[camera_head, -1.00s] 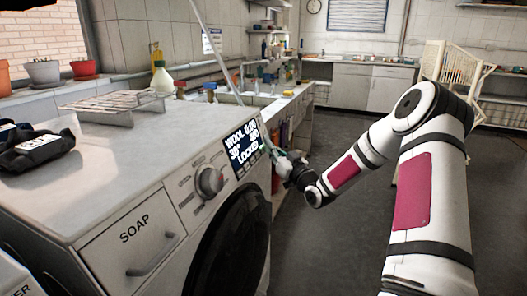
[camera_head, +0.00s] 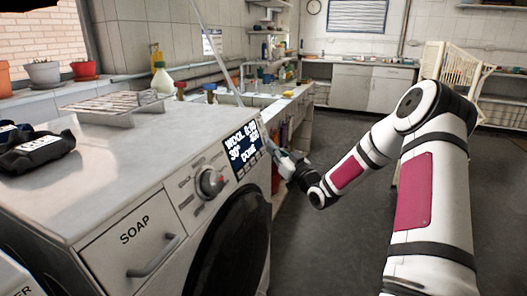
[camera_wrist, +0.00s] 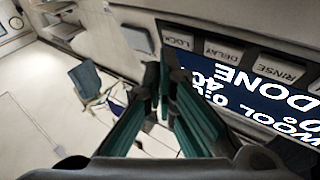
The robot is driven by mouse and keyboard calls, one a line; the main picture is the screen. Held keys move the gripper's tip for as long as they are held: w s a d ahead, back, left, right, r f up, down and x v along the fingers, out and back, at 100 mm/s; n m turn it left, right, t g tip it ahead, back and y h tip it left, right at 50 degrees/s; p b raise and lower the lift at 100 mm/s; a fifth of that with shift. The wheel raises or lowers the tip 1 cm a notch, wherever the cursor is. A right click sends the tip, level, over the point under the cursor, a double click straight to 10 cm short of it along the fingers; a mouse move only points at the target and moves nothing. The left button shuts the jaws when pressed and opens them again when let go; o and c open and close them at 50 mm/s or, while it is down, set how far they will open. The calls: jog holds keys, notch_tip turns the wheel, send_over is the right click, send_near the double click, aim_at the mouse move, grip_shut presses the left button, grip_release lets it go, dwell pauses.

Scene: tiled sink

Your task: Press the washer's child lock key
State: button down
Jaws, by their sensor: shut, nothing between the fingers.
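The washer (camera_head: 105,185) stands at the left, with a dark display (camera_head: 240,155) beside its round knob (camera_head: 209,181). The display reads WOOL and DONE; it shows upside down in the wrist view (camera_wrist: 240,100). A row of labelled keys runs along the display there: the LOCK key (camera_wrist: 177,41), the DELAY key (camera_wrist: 222,52) and the RINSE key (camera_wrist: 275,68). My gripper (camera_head: 274,153) is at the right end of the washer's panel. Its teal fingers (camera_wrist: 160,68) are shut and empty, with tips close to the LOCK key. I cannot tell whether they touch the panel.
A wire rack (camera_head: 115,103) and a dark folded item (camera_head: 38,150) lie on the washer top. The soap drawer (camera_head: 138,242) is shut. A sink counter (camera_head: 290,100) runs behind the washer. The floor (camera_head: 330,240) to the right is open.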

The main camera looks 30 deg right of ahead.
jog(key=s+d+r+p, duration=0.2)
jog(key=s+d, duration=0.1)
jog(key=s, duration=0.1)
jog(key=shift+s+d, duration=0.25)
dwell(0.4)
dwell(0.4)
